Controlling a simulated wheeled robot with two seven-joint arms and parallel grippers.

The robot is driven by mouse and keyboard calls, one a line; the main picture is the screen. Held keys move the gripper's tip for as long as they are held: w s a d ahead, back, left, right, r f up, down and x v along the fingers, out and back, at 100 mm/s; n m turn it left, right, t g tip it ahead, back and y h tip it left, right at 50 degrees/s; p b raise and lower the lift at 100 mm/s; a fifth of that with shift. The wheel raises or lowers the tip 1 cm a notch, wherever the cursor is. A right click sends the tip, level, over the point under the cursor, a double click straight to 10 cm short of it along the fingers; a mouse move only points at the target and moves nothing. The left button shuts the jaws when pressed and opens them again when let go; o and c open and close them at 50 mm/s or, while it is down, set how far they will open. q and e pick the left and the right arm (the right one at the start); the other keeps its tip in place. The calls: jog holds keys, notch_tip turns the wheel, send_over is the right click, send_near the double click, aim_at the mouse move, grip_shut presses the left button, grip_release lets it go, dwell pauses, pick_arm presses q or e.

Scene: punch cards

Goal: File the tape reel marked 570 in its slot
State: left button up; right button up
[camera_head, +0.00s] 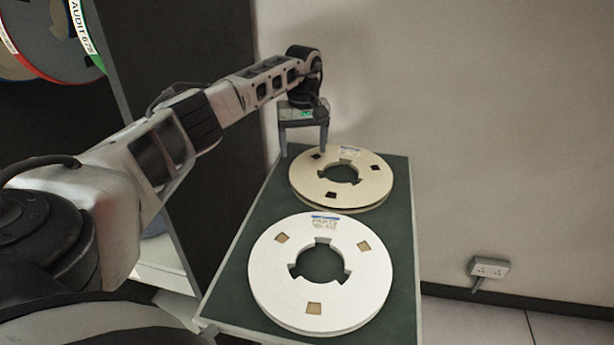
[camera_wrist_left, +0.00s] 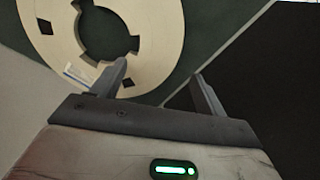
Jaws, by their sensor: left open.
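Two tape reels lie flat on a dark green table top (camera_head: 225,304). The near reel (camera_head: 275,270) is white, with a blue-topped label whose number I cannot read for sure. The far reel (camera_head: 372,186) is cream, its label too small to read; it also shows in the left wrist view (camera_wrist_left: 160,45). My left gripper (camera_head: 304,150) is open and empty at the far reel's back left edge. In the left wrist view one finger overlaps the far reel near its label and the other is beyond its rim. I cannot tell if they touch. My right gripper is not in view.
A dark cabinet or rack stands at the left, its side panel (camera_head: 180,50) beside the table. Upright reels (camera_head: 42,45) sit in it, one labelled AUDIT 675. A pale wall is behind the table, with a socket box (camera_head: 488,268) low on the right.

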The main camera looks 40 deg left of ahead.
aim_at(304, 176)
pick_arm(q)
notch_tip(304, 176, down, 5)
jog(key=b, duration=0.3)
jog(key=shift+d+b, duration=0.1)
jog(key=shift+b, duration=0.2)
jog(key=shift+s+f, duration=0.15)
jog(key=shift+f, duration=0.15)
jog(key=shift+f+b, duration=0.5)
jog(key=shift+f, duration=0.7)
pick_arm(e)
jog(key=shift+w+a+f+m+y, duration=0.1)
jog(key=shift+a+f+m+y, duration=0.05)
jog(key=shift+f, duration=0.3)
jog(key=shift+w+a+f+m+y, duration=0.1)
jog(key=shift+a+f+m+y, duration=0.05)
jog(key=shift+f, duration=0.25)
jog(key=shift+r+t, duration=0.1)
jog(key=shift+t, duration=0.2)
